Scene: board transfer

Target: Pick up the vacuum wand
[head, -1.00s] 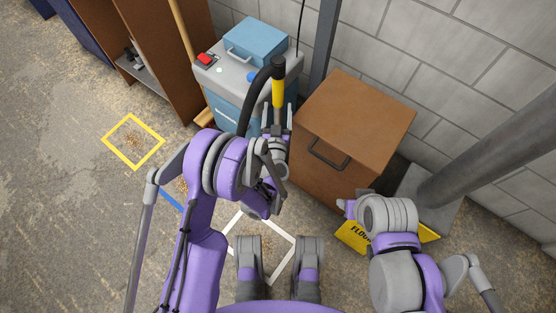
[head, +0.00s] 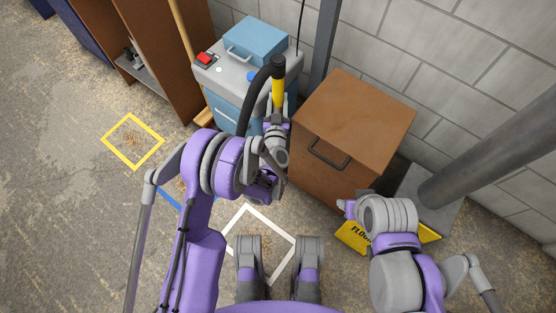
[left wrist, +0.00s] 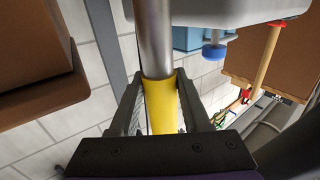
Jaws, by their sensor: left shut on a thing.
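The vacuum wand (head: 278,92) stands roughly upright in front of the blue-and-grey vacuum (head: 238,75), with a yellow grip and a black top joined to a dark hose (head: 248,98). My left gripper (head: 277,118) is shut on the wand at its yellow section. In the left wrist view the yellow part (left wrist: 161,105) lies between the two fingers, with a grey metal tube (left wrist: 154,40) beyond it. The wand's far end is hidden. My right arm shows at the lower right of the head view, but its fingers cannot be made out.
A brown cabinet (head: 345,125) with a dark handle stands right of the wand. A yellow floor sign (head: 352,237) lies near my right arm. A yellow square (head: 133,141) and a white square (head: 262,213) mark the floor. Open floor lies to the left.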

